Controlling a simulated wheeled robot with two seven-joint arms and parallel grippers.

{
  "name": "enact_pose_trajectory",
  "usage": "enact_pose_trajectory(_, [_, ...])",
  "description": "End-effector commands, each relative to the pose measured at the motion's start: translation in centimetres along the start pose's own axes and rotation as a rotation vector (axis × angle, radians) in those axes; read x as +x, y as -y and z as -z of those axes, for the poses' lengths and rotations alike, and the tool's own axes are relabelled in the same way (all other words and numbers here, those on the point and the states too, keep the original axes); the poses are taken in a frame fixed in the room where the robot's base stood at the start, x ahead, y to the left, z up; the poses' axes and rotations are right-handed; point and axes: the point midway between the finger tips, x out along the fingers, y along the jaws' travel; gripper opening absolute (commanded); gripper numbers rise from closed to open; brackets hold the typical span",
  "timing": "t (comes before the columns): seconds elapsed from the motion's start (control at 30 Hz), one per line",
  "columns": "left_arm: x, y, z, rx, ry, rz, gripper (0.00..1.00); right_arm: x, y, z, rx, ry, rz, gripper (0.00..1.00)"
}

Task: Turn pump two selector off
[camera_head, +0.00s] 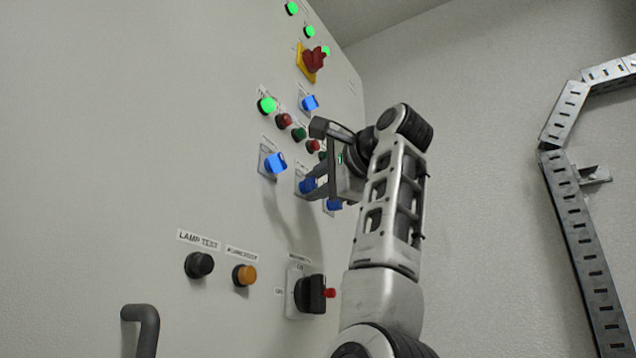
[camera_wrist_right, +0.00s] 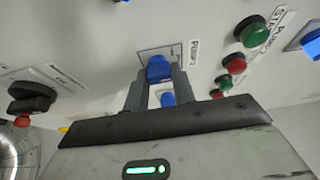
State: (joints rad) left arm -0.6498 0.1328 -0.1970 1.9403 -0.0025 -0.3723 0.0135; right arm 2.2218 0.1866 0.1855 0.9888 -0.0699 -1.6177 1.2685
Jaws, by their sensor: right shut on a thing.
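A blue selector knob (camera_head: 307,185) is on the grey panel's face, in the middle row of blue knobs. In the right wrist view the same knob (camera_wrist_right: 159,67) sits between my fingertips, on a plate with a label that starts with "PUMP"; its number is not clear. My right gripper (camera_head: 313,181) is shut on this knob; it also shows in the right wrist view (camera_wrist_right: 157,80). The fingers hide part of the knob, so its exact setting cannot be told. My left gripper is not in view.
Another blue selector (camera_head: 275,163) is to the left, and one (camera_head: 332,204) is partly hidden by my gripper. Red and green buttons (camera_head: 299,133) are just above. A black rotary switch (camera_head: 311,294) and a handle (camera_head: 141,325) are lower. A metal cable tray (camera_head: 580,230) runs along the right wall.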

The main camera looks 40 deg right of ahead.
Motion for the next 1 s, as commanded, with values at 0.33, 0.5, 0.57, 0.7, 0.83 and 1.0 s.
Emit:
enact_pose_trajectory(0.33, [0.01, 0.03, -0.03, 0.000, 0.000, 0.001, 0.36, -0.01, -0.02, -0.02, 0.038, 0.000, -0.017, 0.03])
enact_pose_trajectory(0.5, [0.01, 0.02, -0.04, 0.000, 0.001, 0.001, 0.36, 0.00, -0.02, -0.02, 0.038, 0.000, -0.017, 0.03])
enact_pose_trajectory(0.57, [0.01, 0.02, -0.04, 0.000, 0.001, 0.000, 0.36, 0.00, -0.02, -0.02, 0.038, 0.000, -0.017, 0.03])
enact_pose_trajectory(0.7, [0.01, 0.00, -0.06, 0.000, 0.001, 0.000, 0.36, 0.00, -0.02, -0.01, 0.037, 0.000, -0.017, 0.47])
enact_pose_trajectory(0.83, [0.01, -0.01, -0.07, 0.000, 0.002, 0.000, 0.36, 0.01, -0.01, -0.01, 0.037, 0.000, -0.016, 0.47])
enact_pose_trajectory(1.0, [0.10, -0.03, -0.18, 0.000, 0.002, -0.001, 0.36, -0.22, -0.03, 0.00, 0.037, 0.000, -0.015, 0.47])
